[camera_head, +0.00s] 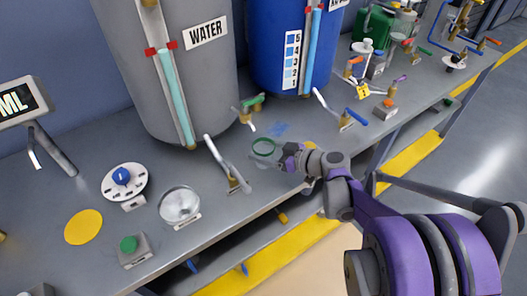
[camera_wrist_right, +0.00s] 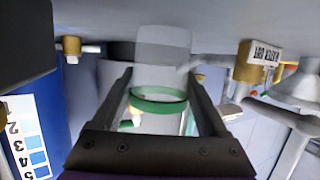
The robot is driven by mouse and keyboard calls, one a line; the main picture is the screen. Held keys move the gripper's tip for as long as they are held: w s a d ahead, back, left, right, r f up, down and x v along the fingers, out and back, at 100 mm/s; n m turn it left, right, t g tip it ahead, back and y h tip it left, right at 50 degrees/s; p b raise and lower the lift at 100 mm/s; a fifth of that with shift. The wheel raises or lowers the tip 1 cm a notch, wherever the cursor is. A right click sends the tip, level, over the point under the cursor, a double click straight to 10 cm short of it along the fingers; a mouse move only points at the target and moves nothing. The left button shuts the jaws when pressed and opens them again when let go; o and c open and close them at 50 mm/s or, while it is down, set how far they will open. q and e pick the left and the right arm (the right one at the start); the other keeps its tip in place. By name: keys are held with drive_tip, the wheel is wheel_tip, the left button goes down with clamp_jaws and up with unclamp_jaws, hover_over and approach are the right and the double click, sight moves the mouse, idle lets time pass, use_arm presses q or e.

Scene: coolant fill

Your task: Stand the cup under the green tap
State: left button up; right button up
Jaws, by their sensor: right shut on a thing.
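The clear cup with a green band (camera_head: 264,147) is in my right gripper (camera_head: 283,156), over the bench near its front edge. In the right wrist view, which is upside down, the clear cup (camera_wrist_right: 162,45) sits between the two dark fingers of the right gripper (camera_wrist_right: 160,85). The green tap (camera_head: 251,103) is low at the right side of the grey WATER tank (camera_head: 190,75), behind the cup in the head view. The cup is not directly under it. I cannot tell whether the cup's base touches the bench. My left gripper is not in view.
A lever valve (camera_head: 228,168) stands just left of the cup, and a blue-handled lever (camera_head: 352,118) stands to the right. The blue tank (camera_head: 270,50) is behind. A dial (camera_head: 122,180), a glass dome (camera_head: 180,204) and a green button (camera_head: 130,245) are at the left.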

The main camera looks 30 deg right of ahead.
drive_tip(key=shift+f, duration=0.2)
drive_tip(key=o, duration=1.2)
drive_tip(key=shift+o, duration=0.2)
drive_tip(key=shift+r, duration=0.2)
drive_tip(key=shift+s+d+r, duration=0.1)
drive_tip(key=shift+s+r, duration=0.05)
drive_tip(key=shift+s, duration=0.05)
drive_tip(key=p+v, duration=0.1)
drive_tip(key=v, duration=1)
drive_tip(key=shift+s+d+p, duration=0.1)
drive_tip(key=shift+s+p, duration=0.1)
drive_tip(key=shift+p, duration=0.15)
